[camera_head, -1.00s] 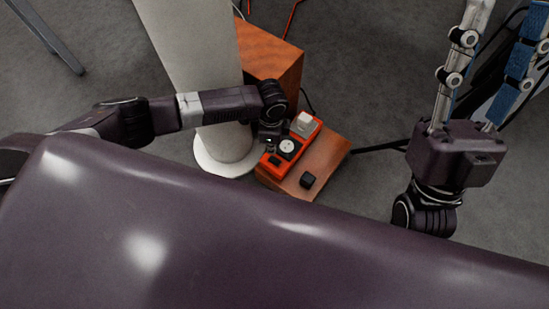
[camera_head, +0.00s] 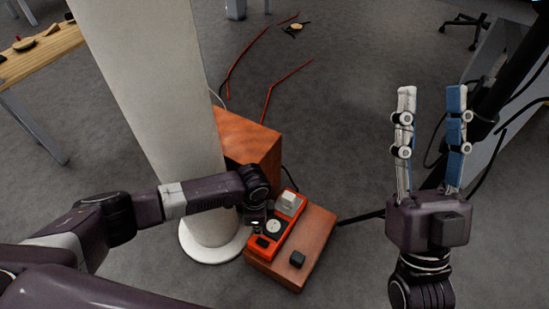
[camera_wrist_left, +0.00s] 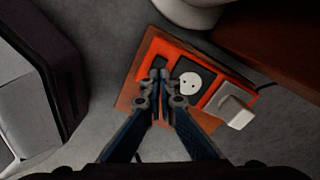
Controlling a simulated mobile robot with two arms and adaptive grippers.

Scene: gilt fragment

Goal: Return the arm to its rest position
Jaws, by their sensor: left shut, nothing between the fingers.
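My left arm comes in from the left in the head view, reaching past the white column. Its gripper (camera_head: 257,226) points down over the left end of an orange panel (camera_head: 262,254). In the left wrist view its blue-padded fingers (camera_wrist_left: 160,78) are shut with nothing between them, in front of the panel (camera_wrist_left: 152,52). Whether the tips touch the panel I cannot tell. My right gripper (camera_head: 431,95) points up at the right, its two long fingers apart and empty.
The panel, with a round white socket (camera_head: 273,227) and a pale block (camera_head: 289,203), lies on a wooden block (camera_head: 314,240). A black cube (camera_head: 297,259) sits there too. The white column (camera_head: 150,80) stands close beside my left forearm. A wooden table (camera_head: 40,52) is at upper left.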

